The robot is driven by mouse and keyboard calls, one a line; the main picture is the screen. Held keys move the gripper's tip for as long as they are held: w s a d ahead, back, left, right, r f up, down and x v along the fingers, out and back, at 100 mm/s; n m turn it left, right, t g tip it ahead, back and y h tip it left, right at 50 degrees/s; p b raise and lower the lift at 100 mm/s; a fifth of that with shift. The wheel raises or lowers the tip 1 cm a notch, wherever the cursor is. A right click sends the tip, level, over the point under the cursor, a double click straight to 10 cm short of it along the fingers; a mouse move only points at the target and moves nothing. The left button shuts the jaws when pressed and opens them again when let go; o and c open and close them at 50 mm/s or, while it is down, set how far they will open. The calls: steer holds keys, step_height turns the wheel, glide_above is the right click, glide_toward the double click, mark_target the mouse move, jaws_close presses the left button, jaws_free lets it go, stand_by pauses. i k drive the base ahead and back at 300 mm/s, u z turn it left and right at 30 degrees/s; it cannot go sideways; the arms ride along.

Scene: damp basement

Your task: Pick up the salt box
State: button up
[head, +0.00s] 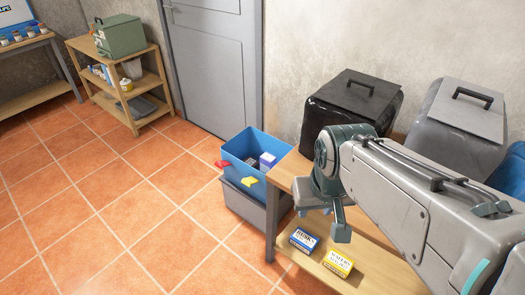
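My gripper (322,222) points down near the front edge of the wooden bench, above the lower shelf. Its two fingers are spread apart and nothing shows between them. A small blue and white box (304,240) and a yellow and white box (338,263) lie on the lower shelf, below the gripper and apart from it. Their lettering is too small to read surely, so I cannot tell whether either is the salt box. My arm hides much of the bench top and part of the shelf behind.
The bench (290,170) holds a black bin (350,105) and a grey bin (460,118). Left of it, a blue crate (238,152) with small items sits on a grey crate (243,202). A wooden rack (155,85) stands farther back. The tiled floor at left is clear.

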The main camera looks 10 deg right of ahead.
mark_target(267, 162)
steer(key=u, duration=0.3)
steer(key=k, duration=0.35)
steer(key=u, duration=1.3)
steer(key=i, duration=1.6)
steer(key=z, duration=0.9)
steer(key=i, duration=0.95)
steer(key=z, duration=1.4)
steer(key=i, duration=0.4)
steer(key=z, duration=0.25)
